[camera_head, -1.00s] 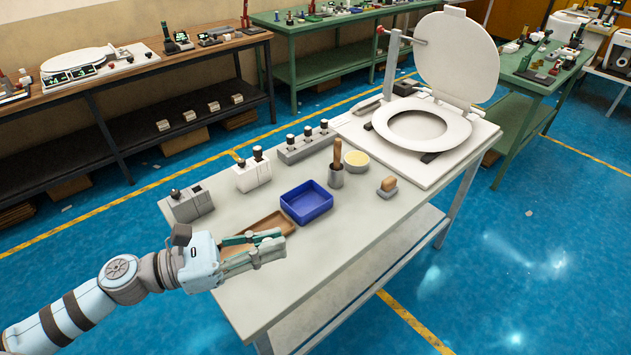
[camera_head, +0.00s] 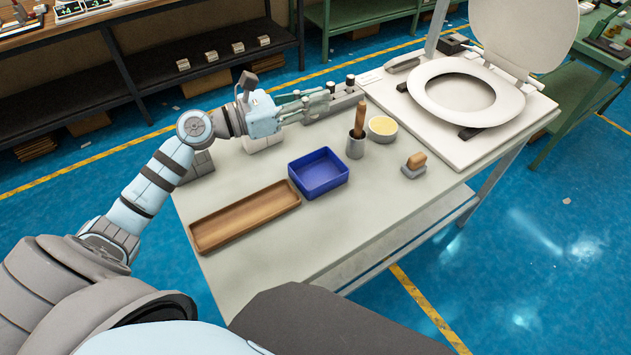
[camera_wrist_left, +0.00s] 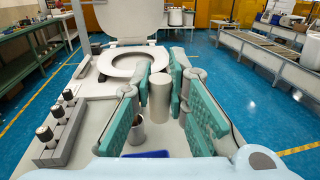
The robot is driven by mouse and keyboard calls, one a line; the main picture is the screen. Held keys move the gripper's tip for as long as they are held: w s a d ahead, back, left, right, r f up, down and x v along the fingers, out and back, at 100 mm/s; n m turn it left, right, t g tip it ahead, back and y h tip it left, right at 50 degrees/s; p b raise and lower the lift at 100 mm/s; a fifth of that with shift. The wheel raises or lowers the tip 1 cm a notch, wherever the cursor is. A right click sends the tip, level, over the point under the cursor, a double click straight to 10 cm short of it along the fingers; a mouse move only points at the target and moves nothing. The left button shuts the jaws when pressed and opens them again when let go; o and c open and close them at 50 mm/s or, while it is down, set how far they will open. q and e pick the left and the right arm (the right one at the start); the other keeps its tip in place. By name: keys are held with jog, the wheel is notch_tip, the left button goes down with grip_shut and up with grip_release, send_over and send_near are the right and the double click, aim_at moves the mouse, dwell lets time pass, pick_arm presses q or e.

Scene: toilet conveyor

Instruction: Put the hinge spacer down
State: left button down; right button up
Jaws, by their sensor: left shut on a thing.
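My left gripper (camera_head: 322,100) is above the far side of the workbench, near the grey rack. In the left wrist view its teal-padded fingers (camera_wrist_left: 159,88) are shut on a pale grey cylinder, which I take for the hinge spacer (camera_wrist_left: 159,100). It stands about upright between the fingertips. In the head view the fingers largely hide the spacer, and I cannot tell its height above the bench. My right gripper is not in view.
The grey bench (camera_head: 270,250) holds a wooden tray (camera_head: 245,214), blue bin (camera_head: 330,182), brush cup (camera_head: 356,146), yellow-filled bowl (camera_head: 382,127) and small block holder (camera_head: 413,169). A toilet seat (camera_head: 432,101) stands beyond.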

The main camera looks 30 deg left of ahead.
pick_arm(q)
jog(key=w+f+b, duration=0.1)
jog(key=f+b, duration=0.1)
jog(key=f, duration=0.5)
jog(key=w+f+b, duration=0.1)
jog(key=f+b, duration=0.2)
jog(key=f, duration=0.4)
jog(key=w+f+b, duration=0.1)
jog(key=f+b, duration=0.1)
jog(key=f, duration=0.5)
jog(key=shift+w+a, duration=0.1)
jog(key=shift+w, duration=0.2)
jog(key=shift+r, duration=0.1)
jog(key=shift+s+f+b, duration=0.2)
jog(key=shift+f+b, duration=0.4)
jog(key=shift+b, duration=0.05)
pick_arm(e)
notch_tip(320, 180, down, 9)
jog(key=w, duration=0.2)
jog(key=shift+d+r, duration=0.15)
